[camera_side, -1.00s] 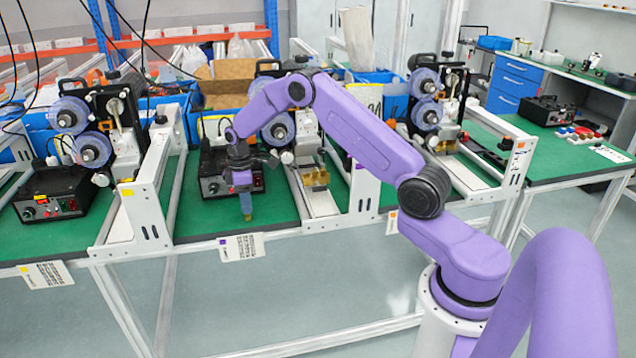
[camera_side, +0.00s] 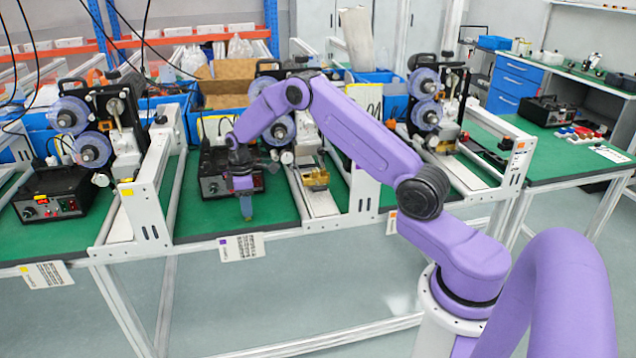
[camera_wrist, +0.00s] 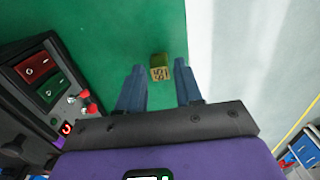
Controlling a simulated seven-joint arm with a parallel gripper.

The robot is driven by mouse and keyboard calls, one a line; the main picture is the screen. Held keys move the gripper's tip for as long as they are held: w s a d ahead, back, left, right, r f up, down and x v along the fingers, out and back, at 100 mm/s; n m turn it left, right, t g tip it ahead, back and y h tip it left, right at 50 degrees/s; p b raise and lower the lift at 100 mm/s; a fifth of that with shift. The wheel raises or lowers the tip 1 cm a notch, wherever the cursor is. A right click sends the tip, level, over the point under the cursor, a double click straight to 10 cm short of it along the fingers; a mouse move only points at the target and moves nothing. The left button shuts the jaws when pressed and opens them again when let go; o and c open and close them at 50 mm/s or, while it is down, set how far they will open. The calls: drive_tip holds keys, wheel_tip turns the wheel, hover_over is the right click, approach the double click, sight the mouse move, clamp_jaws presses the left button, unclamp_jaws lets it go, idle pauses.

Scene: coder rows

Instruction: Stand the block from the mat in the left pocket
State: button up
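The block (camera_wrist: 160,67) is small, with a green side and a tan face bearing dark marks. In the wrist view it is on the green mat (camera_wrist: 155,25), between the fingertips of my gripper (camera_wrist: 160,70), with a gap on each side. My gripper is open and points down. In the side view my gripper (camera_side: 246,212) is low over the green bench top, near its front edge, and largely hides the block. A small gold fixture (camera_side: 315,179) sits on the machine rail to the right. I cannot make out the left pocket for certain.
A black control box (camera_side: 213,185) with red knobs stands close behind my gripper, and to the left in the wrist view (camera_wrist: 45,85). White machine frames (camera_side: 150,205) rise on the left and right (camera_side: 364,190). Some green bench is clear around my gripper.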

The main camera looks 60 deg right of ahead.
clamp_jaws()
drive_tip(key=shift+r, duration=0.2)
drive_tip(key=shift+r, duration=2.05)
drive_tip(key=s+d+r, duration=0.3)
drive_tip(key=d+r, duration=0.1)
drive_tip(key=d, duration=0.4)
approach(317, 180)
drive_tip(key=w, duration=0.4)
drive_tip(key=shift+s+a+f, duration=0.1)
drive_tip(key=shift+f, duration=0.8)
drive_tip(key=shift+s+a+f, duration=0.1)
drive_tip(key=shift+f, duration=0.75)
